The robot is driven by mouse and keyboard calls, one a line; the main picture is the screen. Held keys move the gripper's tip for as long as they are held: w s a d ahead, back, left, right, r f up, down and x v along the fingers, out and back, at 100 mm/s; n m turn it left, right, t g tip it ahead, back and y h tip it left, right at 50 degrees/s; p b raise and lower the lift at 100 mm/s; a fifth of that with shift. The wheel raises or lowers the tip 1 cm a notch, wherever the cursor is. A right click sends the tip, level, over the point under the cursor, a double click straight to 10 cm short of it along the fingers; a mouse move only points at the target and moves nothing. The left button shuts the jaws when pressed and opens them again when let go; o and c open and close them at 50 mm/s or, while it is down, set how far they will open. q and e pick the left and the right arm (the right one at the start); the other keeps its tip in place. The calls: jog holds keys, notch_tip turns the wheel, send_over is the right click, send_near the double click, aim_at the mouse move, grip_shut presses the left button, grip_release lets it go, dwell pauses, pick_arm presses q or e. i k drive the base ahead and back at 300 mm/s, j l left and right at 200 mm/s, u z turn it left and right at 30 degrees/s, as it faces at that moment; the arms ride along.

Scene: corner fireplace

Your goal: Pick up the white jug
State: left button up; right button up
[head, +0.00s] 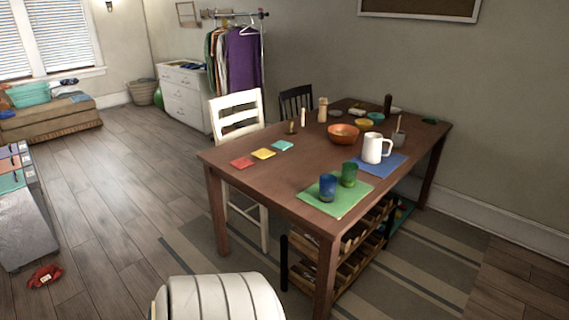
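The white jug (372,149) stands upright on the brown wooden table (262,182), on a blue mat (393,164) near the right long side. Its handle points to the right in the head view. The jug is in plain sight, with nothing in front of it. Neither of my grippers shows in the head view. A white, ribbed rounded shape (222,299) at the bottom edge may be part of my own body.
A blue cup (327,187) and a green cup (348,174) stand on a green mat (350,204) nearer the front. Bowls sit behind the jug, including an orange one (343,133). A white chair (236,113) stands at the table's left.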

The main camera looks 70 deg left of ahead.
aim_at(372, 148)
jog(key=u, duration=1.85)
